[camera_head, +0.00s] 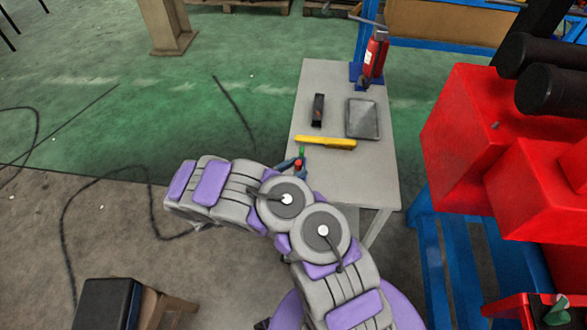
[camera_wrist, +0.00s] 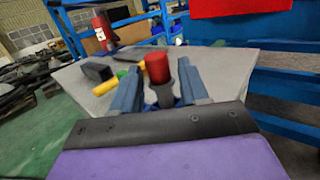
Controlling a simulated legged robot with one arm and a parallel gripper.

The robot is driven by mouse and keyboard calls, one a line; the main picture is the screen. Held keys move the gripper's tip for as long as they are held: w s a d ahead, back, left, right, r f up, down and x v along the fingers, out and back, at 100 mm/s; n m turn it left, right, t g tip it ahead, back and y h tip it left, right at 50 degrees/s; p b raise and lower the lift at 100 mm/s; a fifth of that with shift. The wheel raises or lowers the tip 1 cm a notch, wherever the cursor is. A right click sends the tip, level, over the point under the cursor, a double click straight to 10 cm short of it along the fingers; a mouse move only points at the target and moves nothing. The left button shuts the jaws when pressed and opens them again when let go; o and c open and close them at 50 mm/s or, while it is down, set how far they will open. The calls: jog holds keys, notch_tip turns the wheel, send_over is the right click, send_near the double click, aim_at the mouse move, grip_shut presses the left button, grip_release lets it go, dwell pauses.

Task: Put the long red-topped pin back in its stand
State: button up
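The red-topped pin (camera_wrist: 157,68) stands nearly upright between the two blue fingers of my gripper (camera_wrist: 163,88) in the wrist view. Its dark shaft runs down between the fingers, and its lower end is hidden by the gripper body. In the head view the red top (camera_head: 298,166) and my gripper (camera_head: 294,164) are at the left edge of the grey table (camera_head: 345,180), partly covered by my arm. I cannot clearly make out the pin's stand.
On the table are a yellow object (camera_head: 325,142), a small green piece (camera_head: 301,152), a black block (camera_head: 318,110) and a grey tray (camera_head: 362,118). A fire extinguisher (camera_head: 375,57) stands at the back. Red boxes (camera_head: 470,130) on a blue frame are right.

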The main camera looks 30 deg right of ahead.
jog(key=o, duration=0.3)
jog(key=shift+a, duration=0.15)
jog(key=shift+s+a+f+p, duration=0.15)
jog(key=shift+a+p, duration=0.2)
jog(key=shift+a, duration=0.85)
jog(key=shift+s+a+f+p, duration=0.15)
jog(key=shift+a+p, duration=0.15)
jog(key=shift+a, duration=0.85)
jog(key=s+a+f+p, duration=0.1)
jog(key=a+f, duration=0.1)
jog(key=a, duration=1.5)
jog(key=shift+s+a, duration=0.15)
jog(key=shift+s, duration=0.05)
